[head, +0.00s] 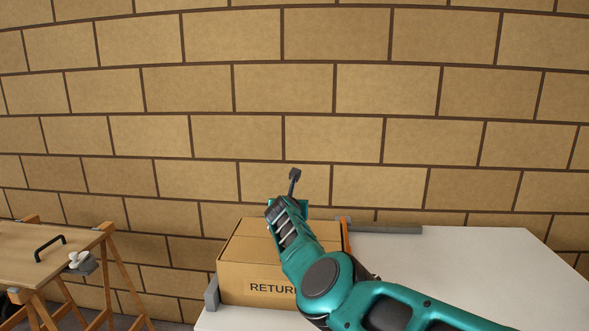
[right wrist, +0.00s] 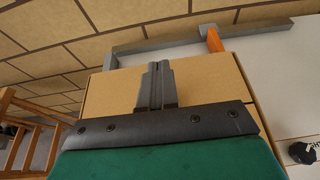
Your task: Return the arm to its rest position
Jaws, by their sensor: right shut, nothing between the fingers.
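My right arm reaches in from the lower right of the head view, over a white table. Its gripper (head: 294,176) is above a cardboard box labelled "RETUR…" (head: 250,270), the rest of the label hidden by the arm. In the right wrist view the right gripper's two fingers (right wrist: 158,85) are together with nothing between them. The box (right wrist: 205,83) lies behind and around the fingers in that view; I cannot tell whether they touch it. My left gripper is not in view.
The white table (head: 480,270) has clear room right of the box. Grey edge strips (head: 390,230) and an orange piece (head: 345,238) are beside the box. At left stands a wooden trestle table (head: 85,243) with a black handle (head: 50,248). A black knob (right wrist: 302,153) shows in the wrist view. A block wall (head: 290,90) is behind.

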